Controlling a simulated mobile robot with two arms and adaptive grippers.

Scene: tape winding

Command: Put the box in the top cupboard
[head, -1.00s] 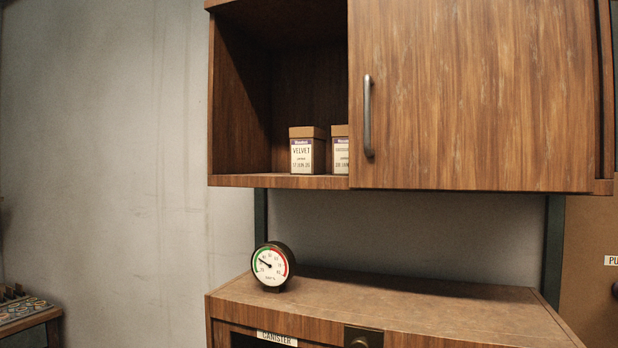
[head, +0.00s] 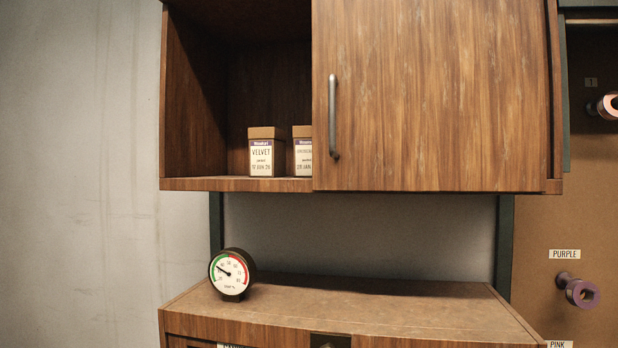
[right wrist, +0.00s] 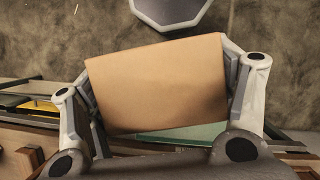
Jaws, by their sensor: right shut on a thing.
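My right gripper (right wrist: 160,88) is shut on a plain tan box (right wrist: 158,82), which sits between its two fingers in the right wrist view. The box's label, if any, is not visible from this side. The top cupboard (head: 238,184) hangs on the wall in the head view. Its left part is open, and its sliding door (head: 430,95) with a metal handle covers the right part. My left gripper does not show in either view.
Two labelled boxes stand inside the cupboard: a VELVET box (head: 262,155) and another (head: 302,155) partly behind the door. The shelf left of them is bare. A round gauge (head: 232,274) stands on the lower cabinet (head: 380,308). Spools (head: 580,291) hang at right.

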